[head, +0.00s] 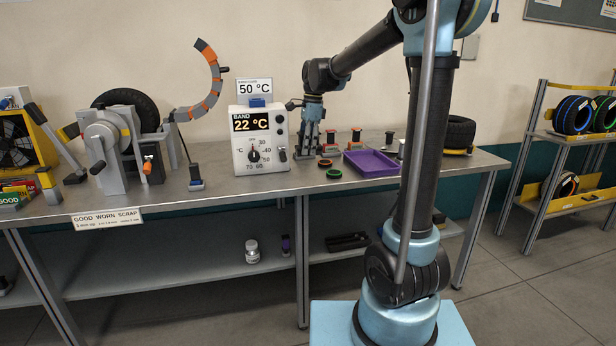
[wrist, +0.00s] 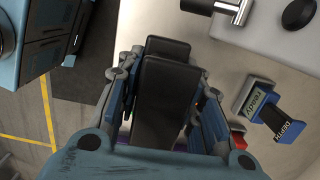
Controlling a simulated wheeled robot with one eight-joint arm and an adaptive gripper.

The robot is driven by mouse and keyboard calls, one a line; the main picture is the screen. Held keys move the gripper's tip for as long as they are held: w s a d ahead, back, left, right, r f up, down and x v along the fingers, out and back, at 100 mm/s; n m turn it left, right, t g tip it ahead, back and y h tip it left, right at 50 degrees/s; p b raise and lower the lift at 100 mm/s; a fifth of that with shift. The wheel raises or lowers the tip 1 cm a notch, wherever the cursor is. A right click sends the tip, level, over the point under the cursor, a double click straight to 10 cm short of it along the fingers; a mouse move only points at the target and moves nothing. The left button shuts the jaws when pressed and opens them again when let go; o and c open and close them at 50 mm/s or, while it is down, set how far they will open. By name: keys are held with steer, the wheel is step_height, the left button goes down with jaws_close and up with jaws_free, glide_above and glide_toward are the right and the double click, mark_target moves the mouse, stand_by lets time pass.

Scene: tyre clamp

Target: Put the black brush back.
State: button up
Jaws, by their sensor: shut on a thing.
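My gripper (head: 308,148) is over the bench, just right of the white temperature box (head: 260,155) in the head view. In the wrist view my gripper (wrist: 165,105) is shut on a black block-like thing, which I take to be the black brush (wrist: 160,100). Its dark faces fill the space between the fingers. Its lower end and any bristles are hidden, and in the head view it is too small to make out.
A purple tray (head: 372,163) lies right of my gripper. Small coloured rings (head: 334,173) lie at the bench's front edge. Small orange-based stands (head: 356,139) are behind. A tyre (head: 459,133) lies at the right end. Labelled blocks (wrist: 258,98) show in the wrist view.

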mark_target(306, 178)
step_height(306, 178, down, 9)
steer(key=shift+s+r, duration=0.1)
stand_by(0.4)
steer(key=o, duration=1)
